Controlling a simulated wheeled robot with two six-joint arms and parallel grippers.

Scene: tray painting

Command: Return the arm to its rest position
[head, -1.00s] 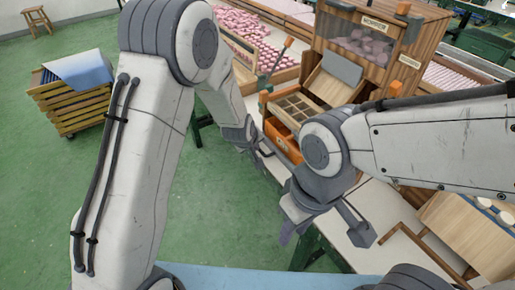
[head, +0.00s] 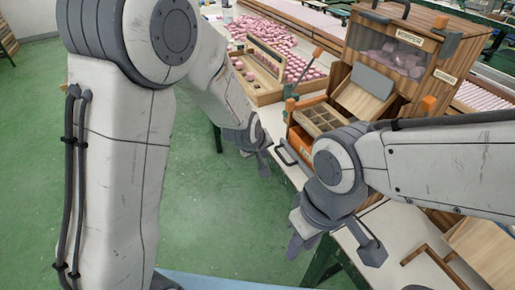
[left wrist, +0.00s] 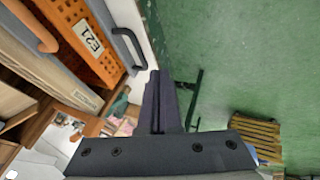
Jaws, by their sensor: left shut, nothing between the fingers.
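My left arm enters from the left in the head view. Its gripper (head: 258,150) hangs over the green floor beside the front edge of the white table (head: 273,120). In the left wrist view the dark fingers of this gripper (left wrist: 160,100) are together with nothing between them.
A wooden dispenser (head: 440,53) with pink pieces behind its window stands on the table. A compartmented wooden tray (head: 318,118) is in front of it. A box of pink pieces (head: 262,90) lies behind. A slatted crate (left wrist: 255,132) stands on the floor. Open green floor (head: 200,220) lies between.

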